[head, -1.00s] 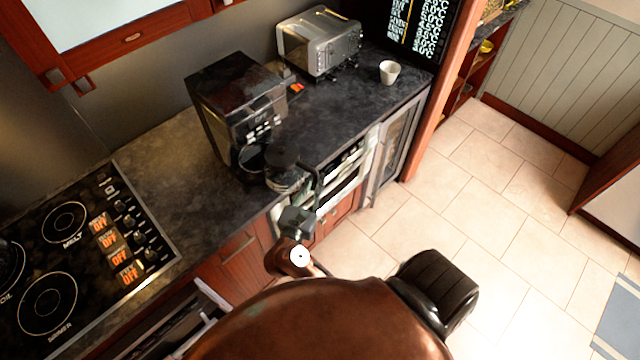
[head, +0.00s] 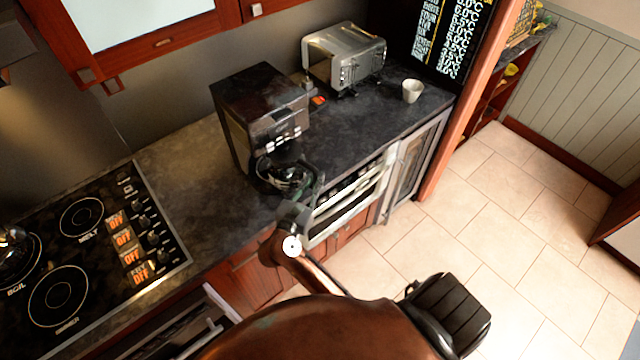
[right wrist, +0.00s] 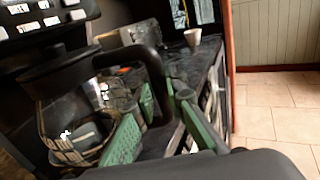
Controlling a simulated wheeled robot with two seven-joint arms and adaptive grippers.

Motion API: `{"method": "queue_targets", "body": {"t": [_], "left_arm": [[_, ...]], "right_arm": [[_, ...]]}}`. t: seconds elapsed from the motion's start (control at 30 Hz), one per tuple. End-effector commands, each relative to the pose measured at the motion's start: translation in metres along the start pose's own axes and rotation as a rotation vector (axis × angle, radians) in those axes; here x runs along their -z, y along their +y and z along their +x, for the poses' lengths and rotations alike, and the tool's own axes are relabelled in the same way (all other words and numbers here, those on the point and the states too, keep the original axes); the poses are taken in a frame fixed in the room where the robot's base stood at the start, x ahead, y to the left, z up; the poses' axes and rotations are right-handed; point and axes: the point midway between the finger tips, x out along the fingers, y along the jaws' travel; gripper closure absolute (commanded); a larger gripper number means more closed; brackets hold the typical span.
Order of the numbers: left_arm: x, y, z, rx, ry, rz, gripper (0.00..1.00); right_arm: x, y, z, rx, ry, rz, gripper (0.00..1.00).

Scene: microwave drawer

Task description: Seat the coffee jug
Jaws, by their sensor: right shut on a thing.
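The black coffee machine (head: 262,108) stands on the dark counter, its front panel also at the top left of the right wrist view (right wrist: 45,20). The glass coffee jug (head: 284,176), with black lid and handle, is at the machine's lower front. It looks upright in the right wrist view (right wrist: 75,112). My right gripper (head: 303,196) is shut on the jug's handle (right wrist: 153,82); its green finger pads (right wrist: 160,125) show on either side of the handle's lower part. I cannot tell whether the jug rests on the machine's base. My left gripper is out of view.
A silver toaster (head: 345,55) and a white cup (head: 412,90) stand further back on the counter. A black cooktop (head: 90,250) lies to the left. Dark counter (head: 190,165) is bare left of the machine. Tiled floor (head: 480,240) is open at the right.

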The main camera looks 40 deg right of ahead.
Motion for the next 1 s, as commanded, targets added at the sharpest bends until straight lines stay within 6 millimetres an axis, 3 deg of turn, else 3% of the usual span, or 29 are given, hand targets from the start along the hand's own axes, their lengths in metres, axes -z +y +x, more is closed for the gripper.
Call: {"method": "queue_targets", "body": {"t": [1.0], "left_arm": [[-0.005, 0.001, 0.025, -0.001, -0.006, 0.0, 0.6]], "right_arm": [[-0.001, 0.065, 0.033, 0.002, -0.003, 0.003, 1.0]]}}
